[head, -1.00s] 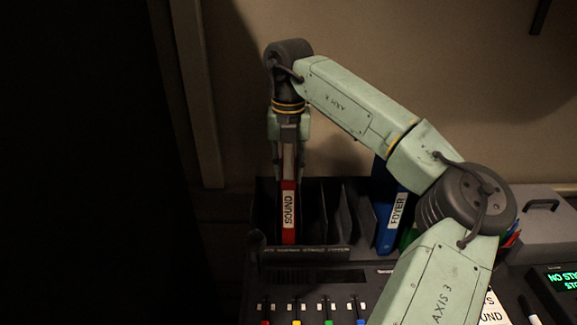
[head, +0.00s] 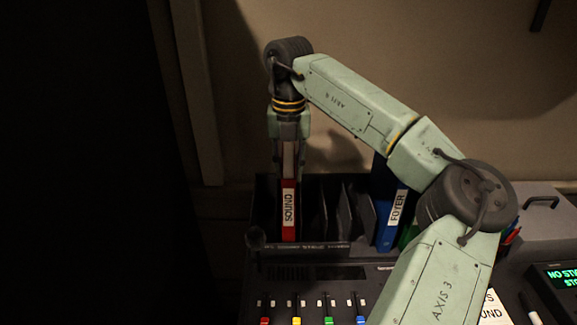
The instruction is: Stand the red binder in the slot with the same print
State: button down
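The red binder (head: 289,232) stands upright in a left slot of the dark slotted rack (head: 343,247). Its white spine label reads SOUND. My gripper (head: 289,178) points straight down at the binder's top edge, with its fingers around that edge. The finger gap is too small and dark to tell whether it grips. The print along the rack's front lip is too small to read, so I cannot tell which print belongs to the binder's slot.
A blue binder (head: 387,235) labelled FOYER leans at the rack's right end, with something green beside it. Slots between the binders look empty. Coloured faders (head: 297,321) lie in front. A grey case (head: 545,205) and a lit display (head: 563,279) are at right.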

jog(key=shift+f, duration=0.25)
dwell(0.8)
jog(key=c, duration=1.2)
grip_release()
jog(key=shift+c, duration=0.2)
